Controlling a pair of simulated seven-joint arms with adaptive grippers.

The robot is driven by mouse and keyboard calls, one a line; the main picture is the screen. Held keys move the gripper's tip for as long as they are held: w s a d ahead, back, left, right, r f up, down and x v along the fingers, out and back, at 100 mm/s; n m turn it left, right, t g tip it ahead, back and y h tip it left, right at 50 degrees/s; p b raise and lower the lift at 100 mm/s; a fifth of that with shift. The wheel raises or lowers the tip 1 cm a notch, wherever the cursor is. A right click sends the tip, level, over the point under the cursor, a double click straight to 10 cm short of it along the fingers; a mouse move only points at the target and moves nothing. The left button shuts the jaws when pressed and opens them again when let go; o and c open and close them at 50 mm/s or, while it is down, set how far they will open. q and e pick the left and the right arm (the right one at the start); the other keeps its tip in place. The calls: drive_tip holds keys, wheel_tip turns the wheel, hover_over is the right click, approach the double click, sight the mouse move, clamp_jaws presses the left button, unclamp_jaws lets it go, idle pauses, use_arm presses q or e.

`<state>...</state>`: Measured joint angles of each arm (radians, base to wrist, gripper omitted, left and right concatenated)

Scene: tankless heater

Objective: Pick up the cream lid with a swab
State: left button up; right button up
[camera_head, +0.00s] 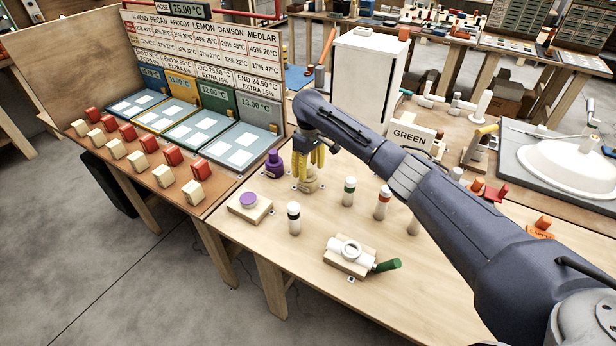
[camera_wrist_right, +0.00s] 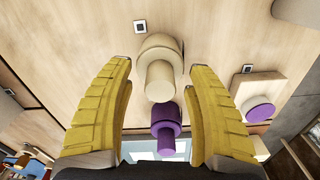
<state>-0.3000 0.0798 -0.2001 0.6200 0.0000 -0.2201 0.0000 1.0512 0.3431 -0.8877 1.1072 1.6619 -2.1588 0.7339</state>
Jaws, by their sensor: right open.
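The cream lid (camera_wrist_right: 158,52) appears in the right wrist view as a wide round body with a narrower cylinder rising toward the camera. In the head view the cream lid (camera_head: 309,186) stands on the table, partly hidden by my right gripper. My right gripper (camera_head: 309,172) points down over it with its yellow fingers apart. In the right wrist view the fingers of my right gripper (camera_wrist_right: 160,68) lie on either side of the cream cylinder, with gaps visible. A swab cannot be made out. My left gripper is not in view.
A block with a purple disc (camera_head: 248,200) lies nearer the front left. Banded cylinders (camera_head: 349,191) stand to the right. Bare table separates these.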

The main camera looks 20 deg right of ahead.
drive_tip(key=shift+f, duration=0.1)
drive_tip(key=shift+c, duration=0.5)
clamp_jaws()
